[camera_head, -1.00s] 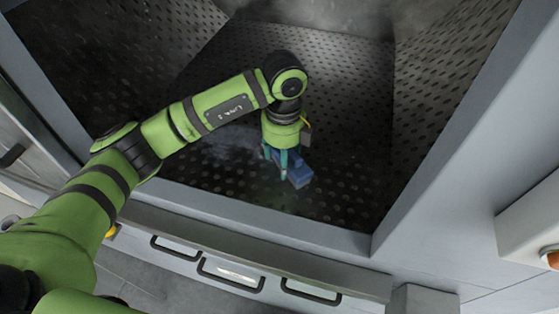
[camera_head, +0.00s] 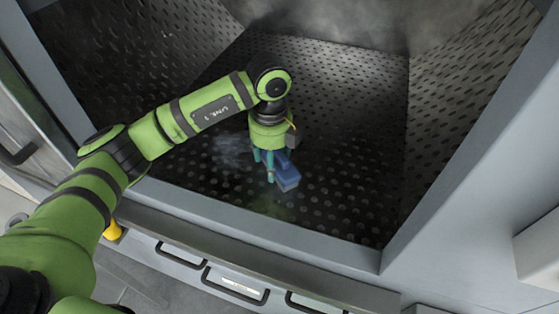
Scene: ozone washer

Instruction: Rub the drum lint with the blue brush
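My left gripper (camera_head: 270,168) reaches down into the drum and has its teal fingers around the blue brush (camera_head: 286,176), a blue block low over the drum floor. I cannot tell whether the brush touches the floor. The drum (camera_head: 345,110) is dark metal with a dotted floor and sloping sides. A faint whitish haze, perhaps lint (camera_head: 232,150), lies on the floor just left of the gripper. A faint greenish patch (camera_head: 268,207) lies just in front of the brush. My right gripper is not in view.
A grey frame (camera_head: 265,232) edges the drum opening at the front, with another frame side (camera_head: 470,140) at the right. Drawers with black handles (camera_head: 235,287) run below the front edge. The drum floor right of the brush is clear.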

